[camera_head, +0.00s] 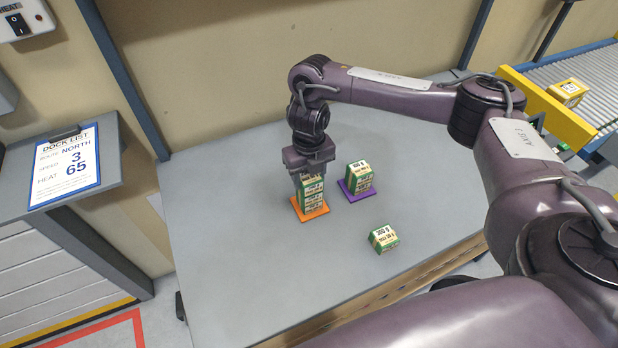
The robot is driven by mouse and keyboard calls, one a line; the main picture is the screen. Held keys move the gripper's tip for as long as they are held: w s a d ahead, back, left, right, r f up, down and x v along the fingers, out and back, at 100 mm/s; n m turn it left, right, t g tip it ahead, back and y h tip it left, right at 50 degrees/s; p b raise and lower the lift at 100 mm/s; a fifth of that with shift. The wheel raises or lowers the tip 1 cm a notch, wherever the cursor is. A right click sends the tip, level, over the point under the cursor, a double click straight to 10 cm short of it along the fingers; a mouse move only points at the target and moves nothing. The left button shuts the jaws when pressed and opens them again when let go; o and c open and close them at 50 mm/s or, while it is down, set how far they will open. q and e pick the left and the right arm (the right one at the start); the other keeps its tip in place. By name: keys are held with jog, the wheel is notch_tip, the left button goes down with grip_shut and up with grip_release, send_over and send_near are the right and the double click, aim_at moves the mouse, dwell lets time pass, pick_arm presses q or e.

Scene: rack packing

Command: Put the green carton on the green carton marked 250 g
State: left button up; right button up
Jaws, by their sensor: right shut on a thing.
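My right gripper (312,174) points down over the orange mat (316,214) and is shut on a green carton (311,187). That carton is at the top of a column of green and cream cartons, with another carton (313,203) directly below it on the mat. I cannot tell whether the held carton rests on it or hangs just above. A green stack (358,178) with a mark that looks like 300 g or 500 g stands on the purple mat (348,194). A loose green carton (384,238) lies nearer the front edge. My left gripper is out of view.
The grey table (235,245) is clear on the left and in front. A yellow carton (568,91) sits on the roller conveyor (590,72) behind a yellow rail at the right. A dock list board (66,165) stands at the left.

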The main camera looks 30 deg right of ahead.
aim_at(309, 175)
jog(key=shift+w+f, duration=0.1)
jog(key=shift+f, duration=0.05)
jog(key=shift+f, duration=0.2)
jog(key=o, duration=1.1)
jog(key=shift+r, duration=0.55)
notch_tip(309, 175, up, 11)
jog(key=p, duration=0.2)
jog(key=shift+r, duration=0.15)
